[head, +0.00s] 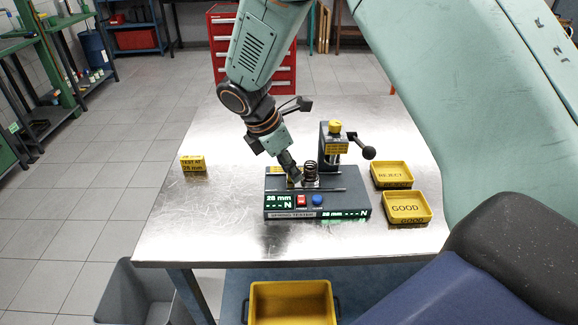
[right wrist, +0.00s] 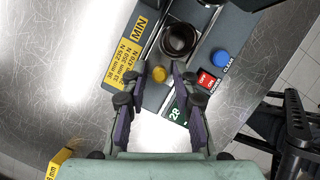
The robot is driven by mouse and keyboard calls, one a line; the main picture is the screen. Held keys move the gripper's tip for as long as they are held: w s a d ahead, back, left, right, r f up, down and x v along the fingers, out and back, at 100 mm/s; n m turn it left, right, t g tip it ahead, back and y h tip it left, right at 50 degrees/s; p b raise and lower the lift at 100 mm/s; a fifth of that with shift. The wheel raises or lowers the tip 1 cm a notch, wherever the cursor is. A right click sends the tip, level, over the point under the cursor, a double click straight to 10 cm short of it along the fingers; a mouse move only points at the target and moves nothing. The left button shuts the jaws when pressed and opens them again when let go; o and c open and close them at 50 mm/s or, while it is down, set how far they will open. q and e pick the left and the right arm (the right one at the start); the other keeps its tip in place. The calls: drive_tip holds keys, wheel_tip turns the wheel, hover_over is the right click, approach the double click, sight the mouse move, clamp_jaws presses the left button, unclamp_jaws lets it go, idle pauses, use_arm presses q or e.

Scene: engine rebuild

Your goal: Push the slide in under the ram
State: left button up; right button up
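The grey spring tester (head: 345,207) stands on the metal table. A dark coil spring (head: 311,170) stands upright on its slide, to the left of the ram post (head: 333,150) in the head view. The ram has a yellow cap and a black ball-ended lever (head: 367,152). My right gripper (head: 291,176) is low over the tester, just left of the spring. In the right wrist view its fingers (right wrist: 161,68) are apart, with a small yellow knob (right wrist: 160,74) between and beyond the tips; contact is not clear. The spring (right wrist: 180,40) shows beyond the knob. My left gripper is not in view.
Yellow REJECT (head: 391,185) and GOOD (head: 407,220) trays sit right of the tester. A yellow 28 mm sign block (head: 193,164) stands at left. The tester's front has a red switch (head: 302,199) and blue button (head: 317,200).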

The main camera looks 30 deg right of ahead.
clamp_jaws()
idle(0.3)
